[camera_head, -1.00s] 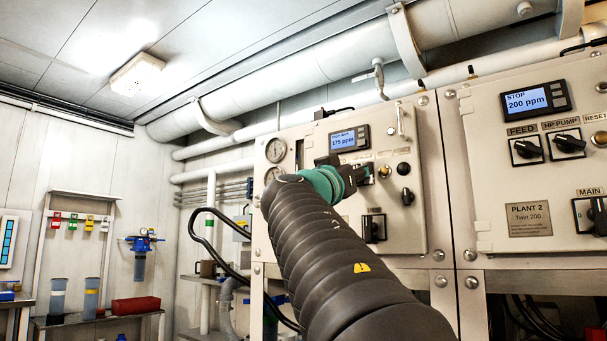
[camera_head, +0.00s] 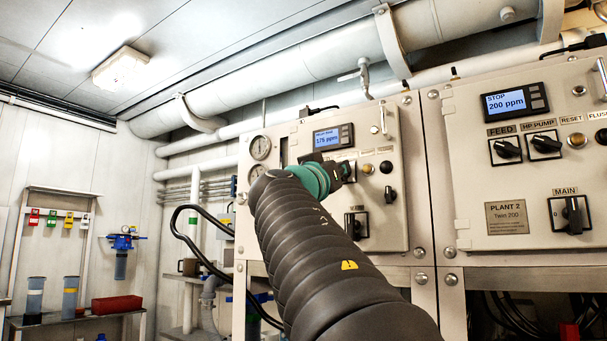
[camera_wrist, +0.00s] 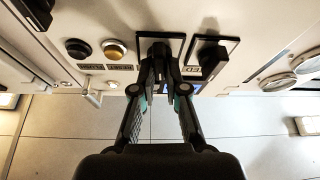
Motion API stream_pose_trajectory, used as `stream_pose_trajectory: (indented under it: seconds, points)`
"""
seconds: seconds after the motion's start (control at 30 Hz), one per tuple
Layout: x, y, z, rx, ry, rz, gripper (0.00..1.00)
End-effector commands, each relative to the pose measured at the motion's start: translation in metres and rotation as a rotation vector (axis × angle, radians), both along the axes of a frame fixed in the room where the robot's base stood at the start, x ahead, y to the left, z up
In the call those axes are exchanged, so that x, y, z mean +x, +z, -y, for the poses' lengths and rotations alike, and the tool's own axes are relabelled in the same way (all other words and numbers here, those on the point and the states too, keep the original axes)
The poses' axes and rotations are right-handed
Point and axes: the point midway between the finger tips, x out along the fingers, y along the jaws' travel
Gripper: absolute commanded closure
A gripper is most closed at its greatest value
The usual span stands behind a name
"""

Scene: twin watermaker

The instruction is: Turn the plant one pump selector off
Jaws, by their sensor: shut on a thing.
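The plant one panel (camera_head: 300,205) is the left cream panel, with a display (camera_head: 333,136) reading 175 ppm. My gripper (camera_head: 347,172) is at its upper row of controls, just below the display. In the wrist view, which shows the panel inverted, my gripper (camera_wrist: 160,66) is shut on a black selector (camera_wrist: 158,47). This is the selector between the feed selector (camera_wrist: 208,58) and the reset button (camera_wrist: 115,50), where plant two has its HP pump selector. The fingers cover much of the knob, so I cannot tell its position.
A dark button (camera_wrist: 77,48) sits beside the reset button. The plant two panel (camera_head: 540,180) is to the right. Pipes (camera_head: 300,70) run above; gauges (camera_head: 260,148) are at left.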

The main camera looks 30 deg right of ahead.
Motion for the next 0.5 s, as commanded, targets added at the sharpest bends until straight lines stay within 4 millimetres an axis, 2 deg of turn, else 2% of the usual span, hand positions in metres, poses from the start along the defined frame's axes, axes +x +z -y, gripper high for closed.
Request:
stream_pose_trajectory:
  seconds: [0.5]
  points:
    - [-0.0029, 0.0055, 0.0010, -0.174, -0.003, -0.421, 1.00]
